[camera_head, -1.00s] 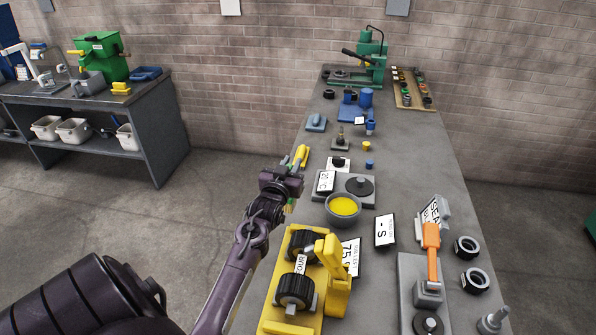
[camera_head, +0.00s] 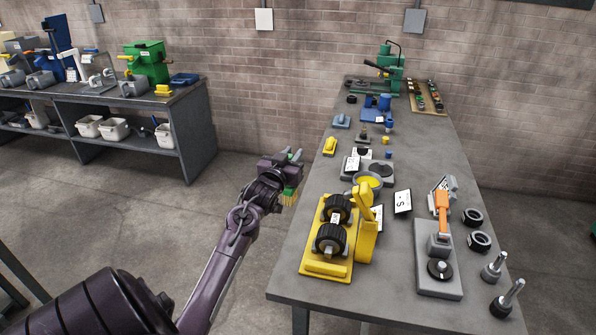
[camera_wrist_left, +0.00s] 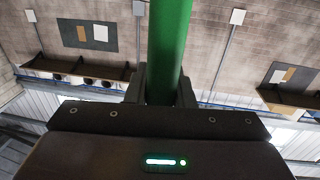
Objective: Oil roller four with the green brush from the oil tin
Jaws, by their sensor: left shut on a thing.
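My left gripper (camera_head: 291,170) is shut on the green brush (camera_head: 291,187), whose yellow bristles hang downward. The brush is left of the bench's left edge in the head view, with floor behind it. In the left wrist view the brush's green handle (camera_wrist_left: 168,45) stands between the fingers. The grey oil tin (camera_head: 356,179), a round bowl of yellow oil, stands on the bench to the right of the gripper, partly behind a yellow lever. Two black ribbed rollers, a far one (camera_head: 338,207) and a near one (camera_head: 329,239), lie on a yellow stand. The roller label is unreadable now.
The yellow stand's upright arm (camera_head: 365,228) rises right of the rollers. A grey fixture with an orange lever (camera_head: 443,212), black rings (camera_head: 478,241) and metal pegs (camera_head: 496,264) stand farther right. A yellow block (camera_head: 329,146) lies near the bench's left edge. Bare grey bench top (camera_head: 385,285) shows in front.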

